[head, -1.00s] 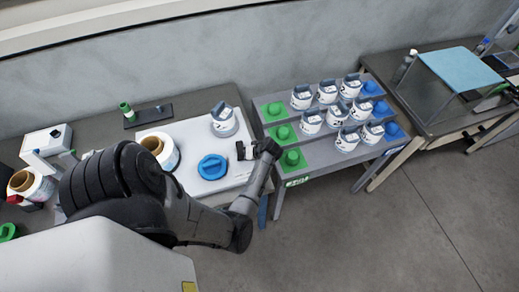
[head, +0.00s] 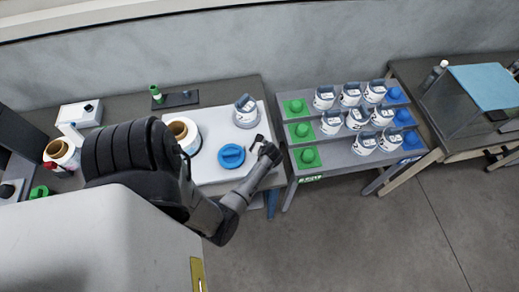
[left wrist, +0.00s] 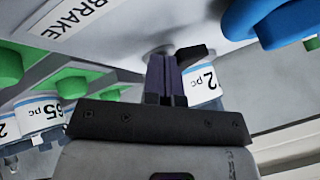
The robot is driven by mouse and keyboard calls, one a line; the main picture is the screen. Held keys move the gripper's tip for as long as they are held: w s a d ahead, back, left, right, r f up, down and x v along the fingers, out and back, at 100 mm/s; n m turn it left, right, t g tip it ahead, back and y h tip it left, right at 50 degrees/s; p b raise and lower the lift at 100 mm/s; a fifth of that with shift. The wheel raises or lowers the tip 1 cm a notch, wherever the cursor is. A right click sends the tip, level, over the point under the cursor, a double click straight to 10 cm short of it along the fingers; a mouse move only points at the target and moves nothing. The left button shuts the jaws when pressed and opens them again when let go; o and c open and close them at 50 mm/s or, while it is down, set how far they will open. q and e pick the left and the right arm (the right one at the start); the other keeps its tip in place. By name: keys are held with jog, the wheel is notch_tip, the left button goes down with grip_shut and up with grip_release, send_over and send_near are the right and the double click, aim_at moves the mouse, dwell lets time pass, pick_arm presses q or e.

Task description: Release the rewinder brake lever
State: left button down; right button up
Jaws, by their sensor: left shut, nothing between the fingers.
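My left gripper (head: 260,143) is over the right edge of the white machine top, right of a blue round knob (head: 231,156). In the left wrist view its two fingers (left wrist: 166,78) are together and hold nothing. A small black lever (left wrist: 194,56) sticks out right beside the fingertips, near a pale round boss on the grey panel. I take it for the brake lever; I cannot tell whether the fingers touch it. A white label reading BRAKE (left wrist: 80,20) is on the panel at upper left. My right gripper is not in view.
A grey tiered rack (head: 330,165) with green knobs, white labelled tubs and blue knobs stands just right of the gripper. A tub (head: 246,108) and a large label roll (head: 183,133) sit on the machine top. Open floor lies in front.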

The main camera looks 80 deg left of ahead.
pick_arm(q)
jog(key=shift+r, duration=0.1)
dwell(0.4)
jog(key=p+v, duration=0.6)
jog(key=v, duration=0.1)
jog(key=shift+d, duration=0.1)
dwell(0.7)
